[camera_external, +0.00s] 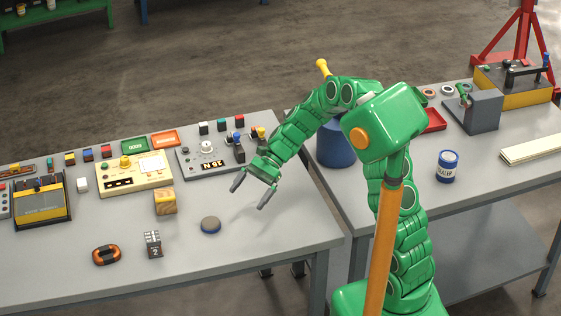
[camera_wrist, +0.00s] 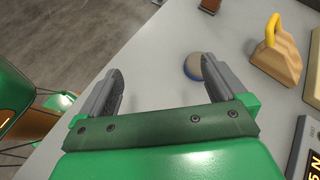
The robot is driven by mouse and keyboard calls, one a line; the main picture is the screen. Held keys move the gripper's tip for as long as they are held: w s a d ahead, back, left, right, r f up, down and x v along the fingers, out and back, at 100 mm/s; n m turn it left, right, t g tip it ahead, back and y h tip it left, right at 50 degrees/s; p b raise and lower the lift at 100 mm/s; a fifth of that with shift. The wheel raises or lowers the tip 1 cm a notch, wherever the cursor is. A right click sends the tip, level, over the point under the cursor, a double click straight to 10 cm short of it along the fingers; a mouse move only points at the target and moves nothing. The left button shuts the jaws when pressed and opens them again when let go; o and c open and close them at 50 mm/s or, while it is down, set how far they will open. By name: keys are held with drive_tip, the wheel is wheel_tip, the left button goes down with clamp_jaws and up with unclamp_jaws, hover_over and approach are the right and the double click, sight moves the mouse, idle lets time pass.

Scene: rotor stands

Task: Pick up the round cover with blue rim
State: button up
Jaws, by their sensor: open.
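The round cover (camera_external: 210,225) is a low disc with a grey-brown top and a blue rim. It lies flat on the left grey table, near the front right part. In the wrist view the cover (camera_wrist: 193,66) shows beyond my fingers, partly hidden behind the right finger. My gripper (camera_external: 251,197) is open and empty, above the table to the right of the cover and apart from it. In the wrist view both fingers of my gripper (camera_wrist: 160,82) are spread wide with nothing between them.
A control panel (camera_external: 209,150) stands behind. The table (camera_external: 270,240) is clear around the cover's right side.

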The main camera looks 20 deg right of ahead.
sight(213, 219)
drive_tip(key=w+a+f+m, duration=0.1)
drive_tip(key=w+f, duration=0.1)
drive_tip(key=w+a+f+m+y, duration=0.1)
drive_tip(key=w+a+f, duration=0.1)
drive_tip(key=f, duration=0.1)
drive_tip(key=w+a+f+m+y, duration=0.1)
drive_tip(key=w+a+f+m, duration=0.1)
drive_tip(key=shift+f, duration=0.4)
drive_tip(key=shift+x, duration=3.8)
drive_tip(key=shift+w+t, duration=0.15)
drive_tip(key=shift+t, duration=0.15)
drive_tip(key=c, duration=1.2)
drive_tip(key=shift+r, duration=0.65)
wheel_tip(213, 219, up, 2)
drive_tip(key=shift+r, duration=0.1)
drive_tip(key=s+d+r, duration=0.6)
drive_tip(key=s, duration=0.1)
drive_tip(key=s+d+r, duration=0.2)
drive_tip(key=s+r, duration=0.1)
drive_tip(key=shift+s+d+r, duration=0.25)
drive_tip(key=shift+s+d, duration=0.15)
